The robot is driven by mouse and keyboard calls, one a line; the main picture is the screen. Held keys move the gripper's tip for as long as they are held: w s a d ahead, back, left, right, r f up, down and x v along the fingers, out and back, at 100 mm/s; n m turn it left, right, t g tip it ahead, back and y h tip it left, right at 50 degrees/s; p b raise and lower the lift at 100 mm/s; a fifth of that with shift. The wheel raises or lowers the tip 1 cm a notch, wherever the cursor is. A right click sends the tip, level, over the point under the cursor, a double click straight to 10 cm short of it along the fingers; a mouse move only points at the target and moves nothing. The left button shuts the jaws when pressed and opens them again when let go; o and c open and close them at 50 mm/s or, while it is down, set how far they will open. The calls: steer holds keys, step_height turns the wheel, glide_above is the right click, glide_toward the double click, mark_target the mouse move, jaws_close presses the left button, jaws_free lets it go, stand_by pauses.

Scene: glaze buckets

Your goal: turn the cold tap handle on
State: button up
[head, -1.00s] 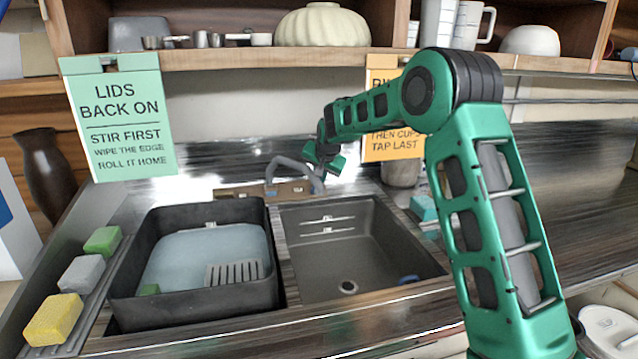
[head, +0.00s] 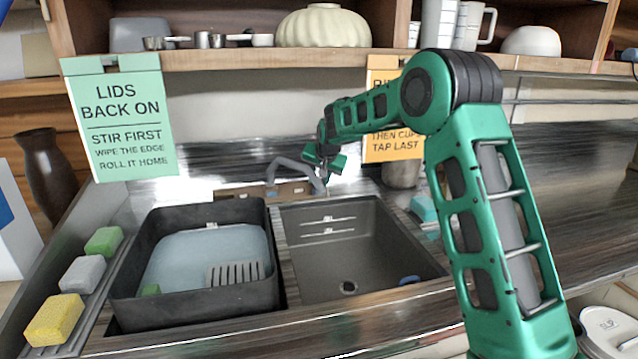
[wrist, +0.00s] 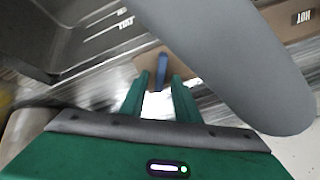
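The tap has a thick grey curved spout (head: 284,166) at the back of the sink, and the spout crosses close in front of the wrist camera (wrist: 225,60). A small blue handle (wrist: 162,70) stands upright on the tan tap base (wrist: 150,66). I take it for the cold handle, as the label HOT (wrist: 302,17) is at the far side of the base. My gripper (wrist: 160,88) is open, its two green fingers on either side of the blue handle with slight gaps. In the head view my gripper (head: 325,162) hides the handle.
Sponges (head: 55,320) line the left edge. Two signs (head: 125,120) hang from the shelf. The spout is very close to my gripper.

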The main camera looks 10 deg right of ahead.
steer(key=v, duration=1)
steer(key=shift+s+r, duration=0.2)
steer(key=shift+r, duration=0.05)
steer(key=shift+w, duration=0.1)
steer(key=w+f, duration=0.2)
steer(key=f, duration=0.1)
steer(key=w+f+g, duration=0.1)
steer(key=w+f, duration=0.1)
steer(key=f, duration=0.1)
steer(key=w+f+g+y, duration=0.1)
steer(key=f, duration=0.2)
steer(key=shift+w+a, duration=0.15)
steer(key=shift+w, duration=0.25)
steer(key=shift+r, duration=0.1)
steer(key=shift+c, duration=0.2)
steer(key=shift+n, duration=0.3)
jaws_close()
